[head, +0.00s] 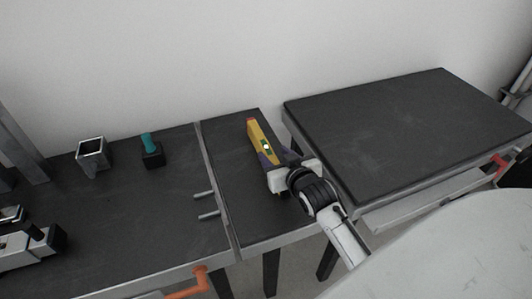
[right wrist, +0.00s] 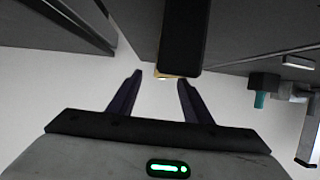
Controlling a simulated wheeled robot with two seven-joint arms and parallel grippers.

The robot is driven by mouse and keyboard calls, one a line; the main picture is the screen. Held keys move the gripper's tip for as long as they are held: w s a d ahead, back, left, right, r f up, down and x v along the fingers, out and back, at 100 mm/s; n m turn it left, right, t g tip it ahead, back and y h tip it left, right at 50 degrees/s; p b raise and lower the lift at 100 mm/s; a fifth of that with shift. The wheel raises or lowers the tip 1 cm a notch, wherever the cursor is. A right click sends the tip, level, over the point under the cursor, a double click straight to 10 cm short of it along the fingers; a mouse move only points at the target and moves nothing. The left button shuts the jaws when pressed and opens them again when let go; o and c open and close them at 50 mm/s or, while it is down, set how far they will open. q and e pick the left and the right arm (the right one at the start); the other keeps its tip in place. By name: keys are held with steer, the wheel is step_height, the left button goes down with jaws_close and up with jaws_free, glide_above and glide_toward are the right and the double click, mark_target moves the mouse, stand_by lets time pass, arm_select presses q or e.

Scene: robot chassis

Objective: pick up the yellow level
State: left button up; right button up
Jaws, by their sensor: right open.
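The yellow level (head: 256,133) lies on the narrow dark middle section of the bench in the head view, with a green vial in its side and a reddish far end. My right gripper (head: 275,161) is at the near end of the level, its dark purple fingers pointing along it. In the right wrist view the fingers (right wrist: 158,95) are spread apart with nothing visible between them. A small yellow patch (right wrist: 165,76) shows just beyond the fingertips, partly hidden by a dark block. I cannot tell whether the fingers touch the level. My left gripper is not in view.
A square metal tube piece (head: 93,153) and a teal-handled item on a black block (head: 152,152) stand on the left bench. A white and black device (head: 30,243) is at far left. A raised dark table (head: 410,130) adjoins at right. A wall stands behind.

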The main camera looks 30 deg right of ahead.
mark_target(268, 149)
steer(key=shift+a+x, duration=0.1)
steer(key=shift+x, duration=1.4)
steer(key=shift+a+x, duration=0.15)
steer(key=shift+x, duration=1.4)
steer(key=shift+r, duration=0.1)
steer(key=shift+c, duration=0.2)
steer(key=c, duration=1.1)
steer(key=shift+w+r, duration=0.1)
jaws_close()
